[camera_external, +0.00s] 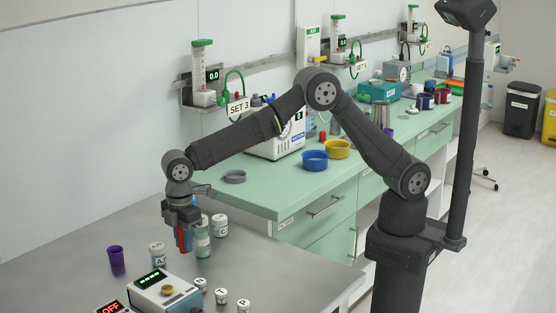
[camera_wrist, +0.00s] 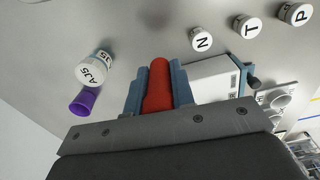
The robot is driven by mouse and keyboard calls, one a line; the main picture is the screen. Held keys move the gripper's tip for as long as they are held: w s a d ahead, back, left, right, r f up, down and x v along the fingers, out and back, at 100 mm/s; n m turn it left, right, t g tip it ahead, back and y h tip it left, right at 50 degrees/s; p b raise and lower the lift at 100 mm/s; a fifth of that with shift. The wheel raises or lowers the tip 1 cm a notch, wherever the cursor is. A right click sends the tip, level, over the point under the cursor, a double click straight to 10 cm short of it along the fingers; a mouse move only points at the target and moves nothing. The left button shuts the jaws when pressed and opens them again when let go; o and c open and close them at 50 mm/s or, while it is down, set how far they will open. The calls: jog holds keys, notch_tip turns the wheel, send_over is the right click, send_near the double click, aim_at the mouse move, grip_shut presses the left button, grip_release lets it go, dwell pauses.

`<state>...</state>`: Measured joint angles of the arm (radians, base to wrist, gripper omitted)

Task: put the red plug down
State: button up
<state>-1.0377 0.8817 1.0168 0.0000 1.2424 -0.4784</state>
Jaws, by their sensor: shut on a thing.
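My gripper (camera_external: 184,246) points down over the grey metal table, left of the green counter. It is shut on the red plug (camera_external: 181,242). In the wrist view the plug (camera_wrist: 158,86) lies between the two blue-grey fingers of my gripper (camera_wrist: 160,72), its rounded end showing. In the outside view the plug is partly hidden by the fingers. I cannot tell exactly how far its lower end is from the table.
A pale green bottle (camera_external: 202,243) stands just right of the gripper. A lettered white jar (camera_external: 157,254) and a purple cup (camera_external: 116,256) are to the left. A white device (camera_external: 160,292) and several small lettered jars (camera_external: 221,296) are in front. Bare table lies to the right.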

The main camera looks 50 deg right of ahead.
aim_at(188, 279)
notch_tip(188, 279, down, 9)
jog(key=shift+r, duration=0.15)
dwell(0.4)
jog(key=shift+f, duration=0.2)
jog(key=o, duration=0.9)
notch_tip(188, 279, up, 17)
jog(key=shift+f, duration=0.15)
jog(key=shift+o, duration=1)
jog(key=shift+r, duration=0.4)
